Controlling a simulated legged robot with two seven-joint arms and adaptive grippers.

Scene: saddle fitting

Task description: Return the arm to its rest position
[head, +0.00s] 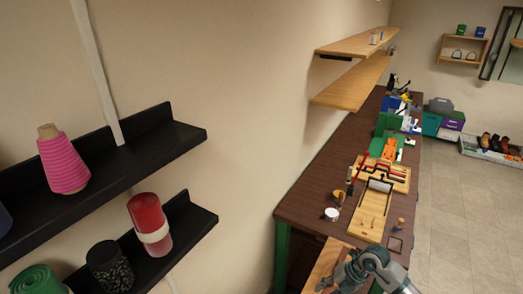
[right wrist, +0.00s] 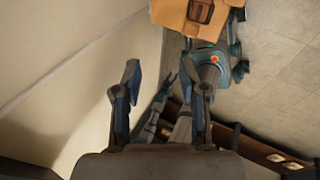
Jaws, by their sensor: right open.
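My right gripper (right wrist: 162,100) shows in the right wrist view with its two dark fingers spread wide apart. Nothing is held between the fingertips. In the head view one of my grey arms (head: 372,262) is bent at the bottom edge, in front of the near end of the workbench; its gripper cannot be made out clearly there.
The brown workbench (head: 308,190) runs along the wall, with a wooden jig (head: 372,213) and a white mug (head: 331,214) on it. Black shelves (head: 165,143) with a pink thread cone (head: 64,163) and red jar (head: 148,218) are at left.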

